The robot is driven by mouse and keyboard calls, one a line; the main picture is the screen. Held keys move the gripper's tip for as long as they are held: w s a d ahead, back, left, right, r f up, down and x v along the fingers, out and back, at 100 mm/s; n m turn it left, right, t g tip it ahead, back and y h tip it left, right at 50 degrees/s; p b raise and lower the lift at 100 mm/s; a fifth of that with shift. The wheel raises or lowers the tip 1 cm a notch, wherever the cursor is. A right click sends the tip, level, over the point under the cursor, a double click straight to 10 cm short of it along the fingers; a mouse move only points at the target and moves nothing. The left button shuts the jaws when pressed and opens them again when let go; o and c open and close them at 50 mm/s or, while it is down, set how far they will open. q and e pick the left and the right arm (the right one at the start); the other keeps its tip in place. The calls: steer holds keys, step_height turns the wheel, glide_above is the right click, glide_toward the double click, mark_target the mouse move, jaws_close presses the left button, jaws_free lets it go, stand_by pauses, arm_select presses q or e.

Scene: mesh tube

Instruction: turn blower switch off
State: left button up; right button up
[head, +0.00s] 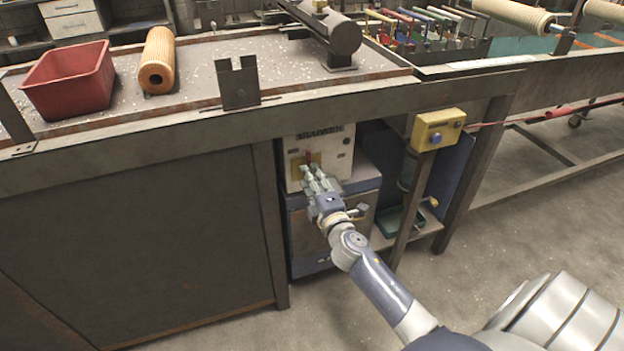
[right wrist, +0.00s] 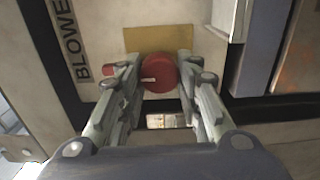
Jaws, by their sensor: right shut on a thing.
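The blower box (head: 342,144) is a pale panel under the workbench, with a dark label strip on its upper front. In the right wrist view the label (right wrist: 68,40) reads "BLOWE", cut off by the frame edge. A red round switch (right wrist: 160,73) with a pale mark sits on a yellow plate (right wrist: 150,38). My right gripper (right wrist: 153,72) has its fingers on either side of the switch and is shut on it. In the head view my right gripper (head: 313,174) reaches the box front and partly hides the switch. My left gripper is not in view.
A post with a yellow button box (head: 438,130) stands to the right of the blower box. The workbench edge (head: 200,126) runs just above my gripper. A red bin (head: 68,80) and a mesh roll (head: 158,60) lie on top. Open floor (head: 520,235) is at right.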

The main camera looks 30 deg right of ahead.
stand_by(0.3)
steer(key=o, duration=1)
steer(key=shift+o, duration=0.2)
steer(key=v, duration=1.2)
steer(key=shift+f, duration=0.15)
